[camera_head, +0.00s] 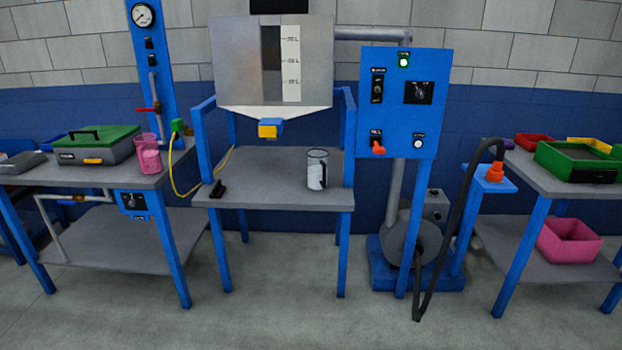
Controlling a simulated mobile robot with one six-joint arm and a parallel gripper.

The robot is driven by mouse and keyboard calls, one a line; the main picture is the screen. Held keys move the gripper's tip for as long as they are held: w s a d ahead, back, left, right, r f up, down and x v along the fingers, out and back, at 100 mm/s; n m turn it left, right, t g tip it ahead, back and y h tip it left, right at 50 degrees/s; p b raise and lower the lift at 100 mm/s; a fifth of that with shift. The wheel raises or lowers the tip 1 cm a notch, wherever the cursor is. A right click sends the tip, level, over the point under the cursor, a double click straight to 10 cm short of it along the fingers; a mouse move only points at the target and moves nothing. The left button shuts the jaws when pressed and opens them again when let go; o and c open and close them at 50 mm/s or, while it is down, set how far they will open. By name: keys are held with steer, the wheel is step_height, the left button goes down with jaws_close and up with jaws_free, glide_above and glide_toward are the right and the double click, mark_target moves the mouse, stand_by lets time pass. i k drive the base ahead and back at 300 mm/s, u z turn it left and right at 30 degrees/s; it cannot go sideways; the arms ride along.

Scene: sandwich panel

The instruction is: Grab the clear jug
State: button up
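The clear jug (317,170) stands upright on the grey top of the middle table (270,197), right of centre and near the front edge. Its rim looks dark and its lower part whitish; I cannot tell whether that is contents or a marking. A dark handle seems to show on its right side. A second, pink-tinted clear vessel (149,155) stands on the left table, near its right end. My gripper is not in view.
A hopper tank (240,60) with a yellow-and-blue outlet (270,129) hangs above the middle table. A black object (217,189) lies at its front left. Blue posts flank the table. A blue control panel (400,102) and black hose (455,220) stand right. Floor in front is clear.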

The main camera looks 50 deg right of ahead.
mark_target(319, 172)
steer(key=z, duration=0.15)
steer(key=i, duration=0.9)
steer(key=u, duration=0.05)
